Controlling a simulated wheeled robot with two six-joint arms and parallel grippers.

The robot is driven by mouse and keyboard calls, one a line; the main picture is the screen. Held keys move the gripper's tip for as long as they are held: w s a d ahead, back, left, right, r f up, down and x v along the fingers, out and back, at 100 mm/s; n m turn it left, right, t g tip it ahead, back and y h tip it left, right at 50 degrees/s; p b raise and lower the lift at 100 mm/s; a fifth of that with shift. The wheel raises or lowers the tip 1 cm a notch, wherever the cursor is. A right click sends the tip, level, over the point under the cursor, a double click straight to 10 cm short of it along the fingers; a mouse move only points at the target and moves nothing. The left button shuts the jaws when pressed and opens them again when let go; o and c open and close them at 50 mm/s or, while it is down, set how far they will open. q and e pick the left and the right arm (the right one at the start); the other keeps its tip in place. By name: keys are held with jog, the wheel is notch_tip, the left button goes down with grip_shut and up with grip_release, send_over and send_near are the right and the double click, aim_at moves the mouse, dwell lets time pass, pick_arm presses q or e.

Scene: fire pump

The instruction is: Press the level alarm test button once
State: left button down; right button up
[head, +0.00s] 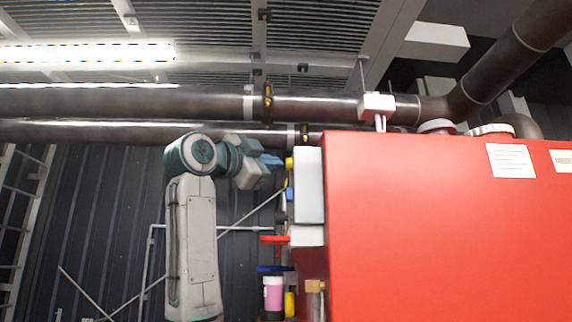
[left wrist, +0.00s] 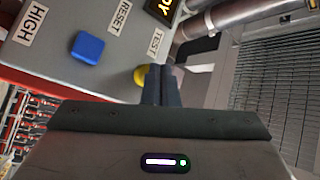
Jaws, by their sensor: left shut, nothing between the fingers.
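The grey alarm panel (head: 309,185) is seen edge-on in the head view, fixed to the left side of the red cabinet. In the left wrist view its face (left wrist: 50,62) carries the labels HIGH, RESET and TEST. A yellow button (left wrist: 140,76) lies nearest the TEST label (left wrist: 156,42) and is partly hidden by my fingers. It also shows in the head view (head: 289,163). A blue button (left wrist: 88,47) sits beside RESET. My left gripper (head: 274,160) is shut and empty, its tips (left wrist: 161,70) close to the yellow button; contact cannot be told. My right gripper is not in view.
The red cabinet (head: 440,220) fills the right side. Below the panel are a red handle (head: 273,239) and a pink cylinder (head: 273,293). Dark pipes (head: 180,103) run overhead. A ladder (head: 25,220) stands at far left.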

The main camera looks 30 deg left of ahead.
pick_arm(q)
jog(key=shift+w+d, duration=0.3)
jog(key=shift+d, duration=0.2)
dwell(0.7)
jog(key=shift+s+a, duration=0.1)
jog(key=shift+a, duration=0.05)
jog(key=shift+s+a, duration=0.4)
jog(key=shift+a, duration=0.25)
jog(key=s+a, duration=0.1)
jog(key=a, duration=0.2)
jog(key=s+a, duration=0.1)
jog(key=shift+s+a+b, duration=0.2)
jog(key=shift+s+b, duration=0.15)
jog(key=shift+b, duration=0.05)
jog(key=shift+w+d, duration=0.1)
jog(key=shift+d, duration=0.1)
jog(key=shift+a, duration=0.15)
dwell(0.4)
